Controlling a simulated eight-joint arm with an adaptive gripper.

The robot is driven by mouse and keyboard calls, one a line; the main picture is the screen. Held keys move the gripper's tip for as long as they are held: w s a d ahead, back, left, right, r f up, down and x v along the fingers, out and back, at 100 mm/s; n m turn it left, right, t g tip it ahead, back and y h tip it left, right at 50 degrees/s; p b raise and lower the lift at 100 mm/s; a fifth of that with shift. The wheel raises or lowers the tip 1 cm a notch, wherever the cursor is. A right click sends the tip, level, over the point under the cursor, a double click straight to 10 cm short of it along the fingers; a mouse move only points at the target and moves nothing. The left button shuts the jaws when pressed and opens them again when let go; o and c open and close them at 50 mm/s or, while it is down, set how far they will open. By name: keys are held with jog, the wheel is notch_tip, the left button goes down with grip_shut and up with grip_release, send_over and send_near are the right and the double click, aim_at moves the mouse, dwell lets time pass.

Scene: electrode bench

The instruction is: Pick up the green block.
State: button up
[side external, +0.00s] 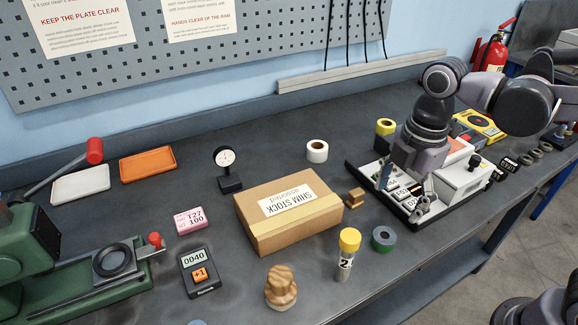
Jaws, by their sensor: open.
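My gripper (405,192) points down over a black-rimmed tray (365,189) at the right of the bench. I cannot make out a green block in this view. My gripper and arm cover part of the tray, and the pieces between the fingers are too small to tell apart. Whether the fingers touch any of them I cannot tell.
A white box (462,178) stands close right of my gripper. A cardboard box (288,213) fills mid-bench. The back of the bench is mostly clear.

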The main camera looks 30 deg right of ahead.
aim_at(384, 235)
jog(key=shift+n+g, duration=0.3)
jog(key=shift+n, duration=0.6)
jog(key=shift+a+f, duration=0.2)
jog(key=shift+f, duration=5.15)
grip_shut()
